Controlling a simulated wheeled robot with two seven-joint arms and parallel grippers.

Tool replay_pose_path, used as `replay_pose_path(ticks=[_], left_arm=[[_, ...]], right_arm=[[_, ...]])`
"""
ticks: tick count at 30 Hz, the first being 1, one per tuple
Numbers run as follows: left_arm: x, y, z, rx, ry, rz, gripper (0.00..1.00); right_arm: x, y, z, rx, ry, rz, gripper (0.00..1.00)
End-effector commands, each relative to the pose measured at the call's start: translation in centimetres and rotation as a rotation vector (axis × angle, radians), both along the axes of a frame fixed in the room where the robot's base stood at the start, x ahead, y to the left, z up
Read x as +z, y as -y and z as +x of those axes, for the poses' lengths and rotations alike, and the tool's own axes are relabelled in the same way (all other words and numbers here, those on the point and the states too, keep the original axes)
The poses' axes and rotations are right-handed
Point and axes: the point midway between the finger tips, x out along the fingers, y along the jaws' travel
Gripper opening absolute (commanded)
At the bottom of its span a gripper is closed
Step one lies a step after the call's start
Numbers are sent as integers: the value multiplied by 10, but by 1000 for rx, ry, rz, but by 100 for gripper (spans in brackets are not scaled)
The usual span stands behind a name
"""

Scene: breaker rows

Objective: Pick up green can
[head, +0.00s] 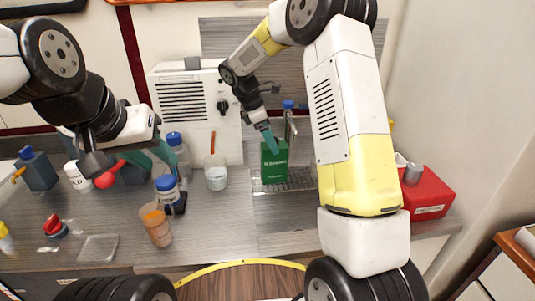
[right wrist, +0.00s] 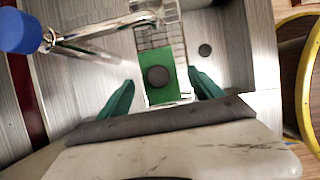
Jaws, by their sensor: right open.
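The green can (head: 274,163) is a box-shaped green container with white lettering, standing upright on a metal grate in the head view. In the right wrist view the can (right wrist: 161,78) shows its green top with a dark round cap, between the two fingers. My right gripper (right wrist: 159,92) is open, its green fingers on either side of the can, with a visible gap at the left; contact at the right is unclear. In the head view the right gripper (head: 268,137) is at the can's top. My left gripper (head: 130,160) is over the left counter; its jaw state is unclear.
A red container (head: 428,195) stands at right. The counter before the beaker is clear.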

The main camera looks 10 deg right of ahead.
Motion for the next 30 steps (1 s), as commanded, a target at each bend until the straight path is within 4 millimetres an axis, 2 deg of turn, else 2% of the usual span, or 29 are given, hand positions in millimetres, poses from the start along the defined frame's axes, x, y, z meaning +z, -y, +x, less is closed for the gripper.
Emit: replay_pose_path(ticks=[16, 26, 30], left_arm=[[0, 0, 0, 0, 0, 0, 36], [0, 0, 0, 0, 0, 0, 36], [0, 0, 0, 0, 0, 0, 36]], right_arm=[[-66, 22, 1, -3, -2, -1, 75], [-72, 25, 1, -1, 0, -1, 75], [-72, 25, 1, -1, 0, -1, 48]])
